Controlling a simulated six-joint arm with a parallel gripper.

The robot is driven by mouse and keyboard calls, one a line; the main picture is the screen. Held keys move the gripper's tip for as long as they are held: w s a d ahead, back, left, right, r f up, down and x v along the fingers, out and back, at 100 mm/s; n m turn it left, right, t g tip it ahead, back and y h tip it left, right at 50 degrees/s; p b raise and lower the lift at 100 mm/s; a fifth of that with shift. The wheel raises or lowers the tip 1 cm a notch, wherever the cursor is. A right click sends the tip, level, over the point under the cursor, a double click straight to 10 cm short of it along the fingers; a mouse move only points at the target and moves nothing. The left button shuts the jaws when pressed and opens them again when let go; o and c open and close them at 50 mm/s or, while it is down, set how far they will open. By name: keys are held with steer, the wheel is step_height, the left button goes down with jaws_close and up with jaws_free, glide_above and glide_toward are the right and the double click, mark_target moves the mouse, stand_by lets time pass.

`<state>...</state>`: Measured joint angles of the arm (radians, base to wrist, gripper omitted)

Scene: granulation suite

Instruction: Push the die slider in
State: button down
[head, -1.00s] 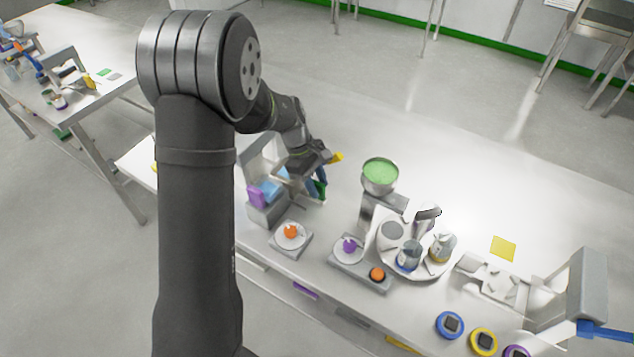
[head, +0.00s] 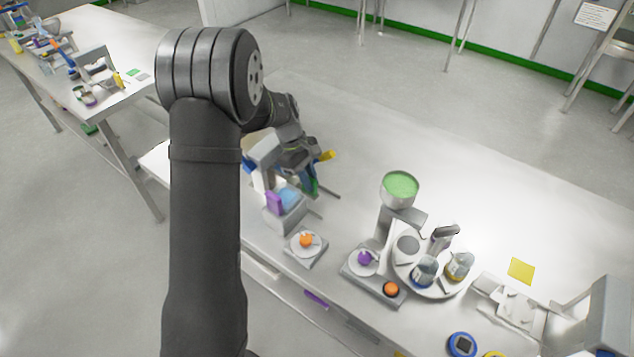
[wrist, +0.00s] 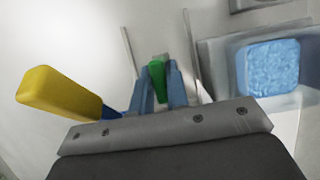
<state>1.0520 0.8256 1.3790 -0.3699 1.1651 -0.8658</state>
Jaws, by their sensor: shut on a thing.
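My gripper (head: 311,187) is low over the bench, at the right side of a grey press-like machine (head: 285,218). In the wrist view its blue fingers (wrist: 162,88) are closed around a green piece (wrist: 158,70), apparently the die slider's grip. Two thin rods (wrist: 131,50) run beside it; in the head view a rod (head: 328,192) sticks out right of the machine. A yellow handle (wrist: 55,90) with a blue end is left of the fingers; it also shows in the head view (head: 327,155). The slider's body is mostly hidden by my gripper.
A block with pale blue granular fill (wrist: 267,68) and a purple part (head: 274,203) are on the machine. To the right are a green-filled bowl (head: 400,187) and a round tray (head: 462,290). The bench behind is clear.

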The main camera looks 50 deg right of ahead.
steer(key=c, duration=1.4)
jaws_free()
steer(key=shift+r, duration=0.1)
steer(key=v, duration=1.7)
steer(key=shift+w+r, duration=0.1)
